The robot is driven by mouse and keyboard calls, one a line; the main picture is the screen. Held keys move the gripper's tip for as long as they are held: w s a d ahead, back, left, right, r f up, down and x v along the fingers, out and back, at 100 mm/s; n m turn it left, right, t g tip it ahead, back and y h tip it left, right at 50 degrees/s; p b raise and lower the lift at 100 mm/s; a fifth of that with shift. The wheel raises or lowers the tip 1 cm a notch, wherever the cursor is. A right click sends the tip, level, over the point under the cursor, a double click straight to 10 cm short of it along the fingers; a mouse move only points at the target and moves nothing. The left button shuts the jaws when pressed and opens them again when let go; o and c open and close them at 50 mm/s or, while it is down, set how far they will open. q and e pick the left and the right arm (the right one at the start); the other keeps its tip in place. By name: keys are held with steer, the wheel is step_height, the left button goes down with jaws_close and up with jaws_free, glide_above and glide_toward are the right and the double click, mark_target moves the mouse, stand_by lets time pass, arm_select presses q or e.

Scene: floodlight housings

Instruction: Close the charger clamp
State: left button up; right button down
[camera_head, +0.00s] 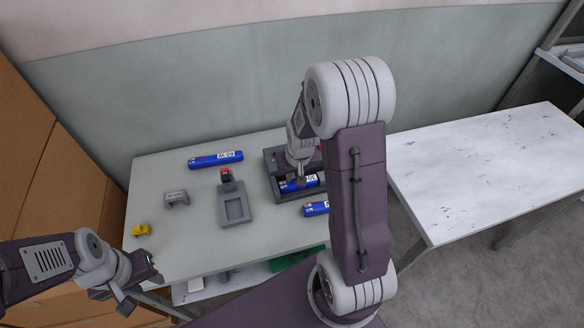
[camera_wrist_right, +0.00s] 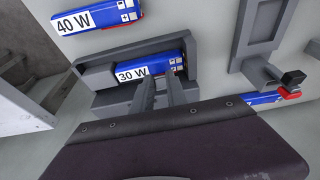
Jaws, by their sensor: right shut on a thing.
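The charger is perhaps the grey fixture (camera_head: 234,222), with a square pocket and a red-tipped part (camera_head: 226,174) at its back. In the right wrist view the red tip (camera_wrist_right: 293,77) shows at the right. My right gripper (camera_head: 300,166) is away from it, down at a dark grey tray (camera_head: 270,166). In the right wrist view my right gripper (camera_wrist_right: 162,75) has its fingertips against the blue 30 W pack (camera_wrist_right: 130,72), which lies in the tray. It is shut on this pack; the exact contact is hard to see. My left gripper (camera_head: 140,278) is at the table's front-left corner; its jaw opening is unclear.
A blue pack (camera_head: 215,160) lies at the back of the table (camera_head: 165,225), another (camera_head: 315,208) in front of the tray. A grey bracket (camera_head: 177,198) and a yellow part (camera_head: 141,230) stand at the left. A bare white table (camera_head: 490,170) is at the right.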

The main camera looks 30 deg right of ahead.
steer(key=shift+s+a+f+b, duration=0.1)
steer(key=shift+s+f+b, duration=0.25)
steer(key=shift+s+f, duration=0.25)
steer(key=f+t+b, duration=0.1)
steer(key=b, duration=0.3)
steer(key=s+f+b, duration=0.1)
steer(key=b, duration=0.2)
steer(key=shift+s+a+f+t+b, duration=0.15)
steer(key=shift+a+f+t+b, duration=0.05)
steer(key=shift+f+t+b, duration=0.2)
steer(key=shift+s+t+h+b, duration=0.1)
steer(key=shift+t+h+b, duration=0.25)
steer(key=shift+b, duration=0.55)
steer(key=shift+r, duration=0.1)
steer(key=c, duration=1.4)
jaws_free()
steer(key=shift+r, duration=0.1)
steer(key=shift+o, duration=0.4)
